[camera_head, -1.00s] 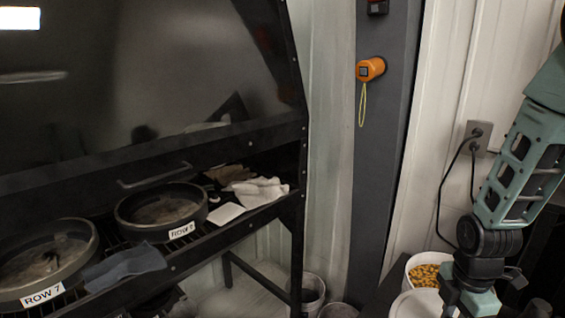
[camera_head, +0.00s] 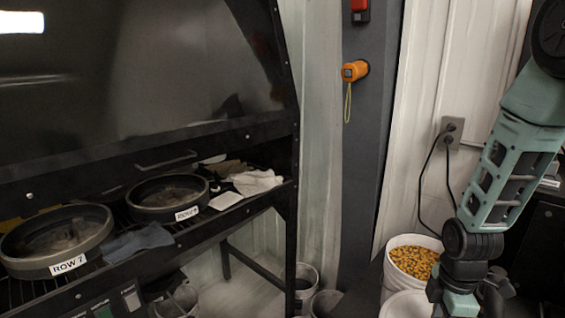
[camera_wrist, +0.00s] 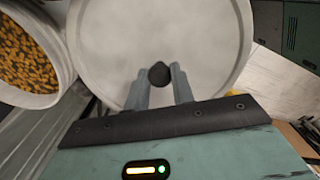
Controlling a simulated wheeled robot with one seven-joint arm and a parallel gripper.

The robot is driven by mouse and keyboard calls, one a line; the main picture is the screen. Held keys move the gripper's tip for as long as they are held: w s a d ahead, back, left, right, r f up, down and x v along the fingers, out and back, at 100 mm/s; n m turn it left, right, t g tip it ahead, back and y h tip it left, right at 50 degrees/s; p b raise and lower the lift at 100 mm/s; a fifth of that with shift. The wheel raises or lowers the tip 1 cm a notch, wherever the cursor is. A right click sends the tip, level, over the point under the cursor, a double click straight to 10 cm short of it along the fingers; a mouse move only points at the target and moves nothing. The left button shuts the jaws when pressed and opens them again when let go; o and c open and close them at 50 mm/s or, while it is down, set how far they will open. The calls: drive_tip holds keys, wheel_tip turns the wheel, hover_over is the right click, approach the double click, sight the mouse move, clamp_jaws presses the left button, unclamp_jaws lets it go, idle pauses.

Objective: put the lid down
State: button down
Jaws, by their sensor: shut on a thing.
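The lid (camera_wrist: 210,45) is a round pale disc with a dark knob (camera_wrist: 159,74) at its middle. My gripper (camera_wrist: 160,80) is shut on the knob, with one finger on each side of it in the wrist view. In the head view the lid (camera_head: 403,305) shows only in part at the bottom edge, below and left of my wrist. The surface beneath the lid is hidden, so I cannot tell whether it rests on anything.
A white bucket of yellow kernels (camera_head: 412,262) stands beside the lid; it also shows in the wrist view (camera_wrist: 30,45). A gloved-looking grey cloth (camera_head: 138,241) lies between the pans. Empty buckets (camera_head: 305,285) stand on the floor.

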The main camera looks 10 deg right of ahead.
sight(407, 303)
drive_tip(key=w+a+f+m, duration=0.5)
drive_tip(key=f+m, duration=0.3)
drive_tip(key=m, duration=0.6)
drive_tip(key=shift+w+f+m, duration=0.3)
drive_tip(key=shift+w, duration=0.1)
